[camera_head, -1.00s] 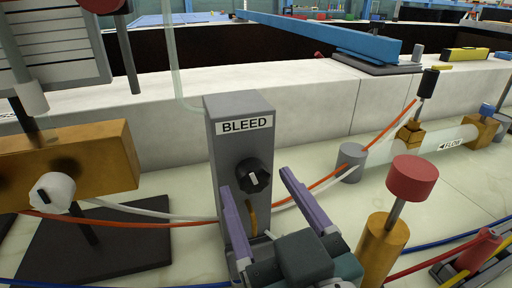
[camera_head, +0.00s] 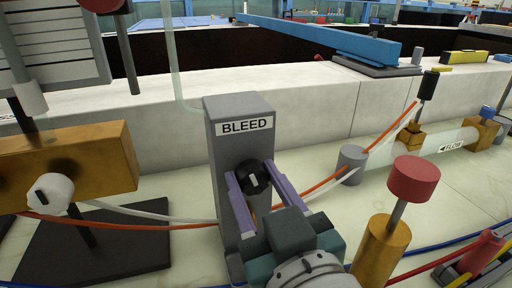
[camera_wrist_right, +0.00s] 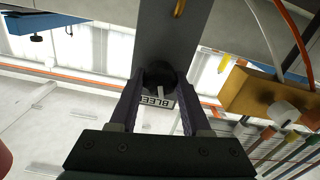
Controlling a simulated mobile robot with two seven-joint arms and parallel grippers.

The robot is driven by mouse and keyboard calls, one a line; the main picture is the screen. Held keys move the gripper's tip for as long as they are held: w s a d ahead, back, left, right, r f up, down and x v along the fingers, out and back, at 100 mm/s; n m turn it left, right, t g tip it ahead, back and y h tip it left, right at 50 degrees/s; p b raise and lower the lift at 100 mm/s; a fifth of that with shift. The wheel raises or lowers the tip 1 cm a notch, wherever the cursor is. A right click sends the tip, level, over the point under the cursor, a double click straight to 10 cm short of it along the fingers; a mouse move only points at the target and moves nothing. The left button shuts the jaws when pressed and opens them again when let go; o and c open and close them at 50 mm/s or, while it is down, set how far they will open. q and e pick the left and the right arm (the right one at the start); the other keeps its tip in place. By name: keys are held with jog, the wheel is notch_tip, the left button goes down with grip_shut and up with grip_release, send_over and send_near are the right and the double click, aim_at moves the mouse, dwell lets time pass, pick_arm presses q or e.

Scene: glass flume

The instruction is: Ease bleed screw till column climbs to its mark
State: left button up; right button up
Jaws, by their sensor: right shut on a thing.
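The bleed screw is a black knob (camera_head: 252,181) with a white pointer mark, on the front of a grey post labelled BLEED (camera_head: 241,112). My right gripper (camera_head: 256,184) has its purple fingers on either side of the knob and is shut on it. In the right wrist view the knob (camera_wrist_right: 159,77) sits between the fingertips, with the label partly hidden behind it. A clear, pale vertical tube (camera_head: 169,52) rises behind the post at the left; I cannot make out a liquid level or mark in it. My left gripper is not in view.
A brass block with a white knob (camera_head: 50,194) stands on a dark plate at left. A red-topped brass plunger (camera_head: 414,178) stands close to the right of my gripper. A grey cylinder (camera_head: 351,164), orange and white hoses and a FLOW pipe (camera_head: 440,146) lie further right.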

grip_shut()
jog(key=m, duration=0.2)
jog(key=shift+m+p, duration=0.3)
jog(key=shift+p, duration=0.05)
jog(key=shift+m, duration=0.7)
jog(key=o, duration=0.9)
grip_release()
